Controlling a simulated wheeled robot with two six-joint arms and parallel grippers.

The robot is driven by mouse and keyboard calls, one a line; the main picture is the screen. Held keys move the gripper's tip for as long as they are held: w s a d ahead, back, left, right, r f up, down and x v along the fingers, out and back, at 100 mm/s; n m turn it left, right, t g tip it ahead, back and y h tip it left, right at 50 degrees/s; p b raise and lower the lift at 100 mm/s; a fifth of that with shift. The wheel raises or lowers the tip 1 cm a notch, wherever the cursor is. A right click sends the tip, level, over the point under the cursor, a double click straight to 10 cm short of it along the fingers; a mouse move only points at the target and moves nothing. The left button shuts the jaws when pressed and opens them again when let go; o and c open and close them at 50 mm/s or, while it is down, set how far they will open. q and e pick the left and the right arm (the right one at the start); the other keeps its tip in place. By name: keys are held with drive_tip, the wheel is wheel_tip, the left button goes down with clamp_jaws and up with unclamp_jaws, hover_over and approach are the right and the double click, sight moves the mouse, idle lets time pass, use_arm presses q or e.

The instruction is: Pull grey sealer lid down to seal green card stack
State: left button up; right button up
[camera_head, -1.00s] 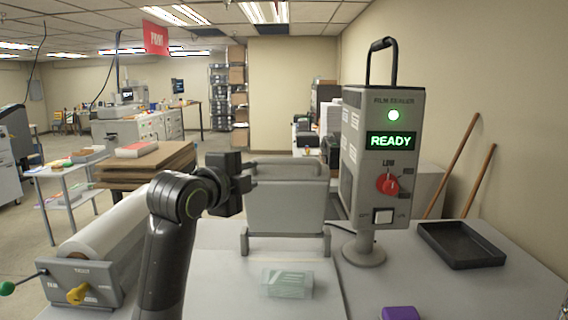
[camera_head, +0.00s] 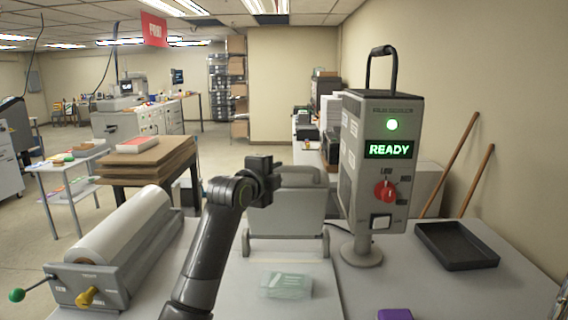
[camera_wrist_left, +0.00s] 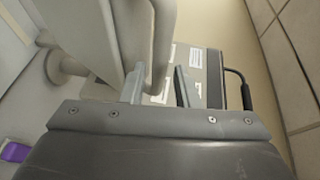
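The grey sealer lid (camera_head: 290,212) stands raised, nearly upright, behind the card stack in the head view. The green card stack (camera_head: 286,285) lies in a clear sleeve on the pale table in front of the lid. My left gripper (camera_head: 277,182) is at the lid's upper left, by the bar along its top, and hides part of it. In the left wrist view, my left gripper's two fingers (camera_wrist_left: 160,86) are apart. The lid's rounded grey bar (camera_wrist_left: 163,35) reaches toward the gap between them; I cannot tell whether they touch. My right gripper is not in view.
The film sealer control box (camera_head: 382,165) shows READY, just right of the lid. A black tray (camera_head: 457,246) is on the table's right. A film roll (camera_head: 122,228) is at the left. A purple block (camera_head: 395,315) is at the front edge.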

sight(282, 170)
use_arm(q)
drive_tip(key=shift+p+x, duration=1.2)
drive_tip(key=shift+x, duration=1.6)
clamp_jaws()
